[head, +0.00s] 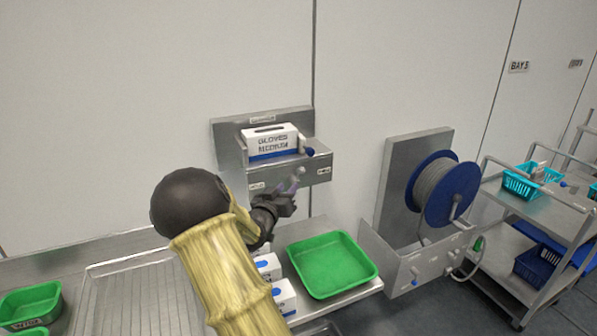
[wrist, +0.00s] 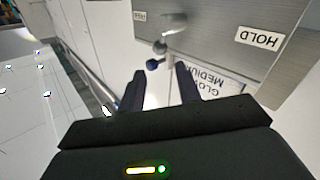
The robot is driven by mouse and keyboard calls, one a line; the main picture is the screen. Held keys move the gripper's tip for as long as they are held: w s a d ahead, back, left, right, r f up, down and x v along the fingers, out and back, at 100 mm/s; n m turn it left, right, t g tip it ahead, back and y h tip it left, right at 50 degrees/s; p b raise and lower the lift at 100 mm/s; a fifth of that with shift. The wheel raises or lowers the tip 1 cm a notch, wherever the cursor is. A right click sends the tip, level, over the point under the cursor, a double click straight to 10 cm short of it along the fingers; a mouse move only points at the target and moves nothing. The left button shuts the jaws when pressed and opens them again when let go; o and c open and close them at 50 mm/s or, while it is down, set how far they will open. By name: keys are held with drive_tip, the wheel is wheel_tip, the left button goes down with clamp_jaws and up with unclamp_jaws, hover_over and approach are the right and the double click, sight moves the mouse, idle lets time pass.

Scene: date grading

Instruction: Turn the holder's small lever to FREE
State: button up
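The holder (head: 314,172) is a grey metal wall bracket bearing a white and blue glove box (head: 270,141). Its front plate has a HOLD label (head: 257,186) at left and a smaller label (head: 323,171) at right, too small to read surely. Between them is the small grey lever (head: 299,171); it also shows in the wrist view (wrist: 173,23). Which label it points to, I cannot tell. My gripper (head: 292,186) is just in front of the plate by the lever. In the wrist view its two fingers (wrist: 162,86) are apart, with nothing held between them.
A blue-knobbed part (head: 309,152) sticks out at the holder's upper right, close to the lever. Below are a green tray (head: 332,264) and white boxes (head: 283,297) on the bench. A blue hose reel (head: 444,188) and a trolley (head: 545,205) stand at right.

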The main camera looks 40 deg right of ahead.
sight(299, 173)
drive_tip(key=p+x, duration=0.2)
drive_tip(key=x, duration=0.8)
drive_tip(key=shift+p, duration=0.4)
drive_tip(key=c, duration=0.7)
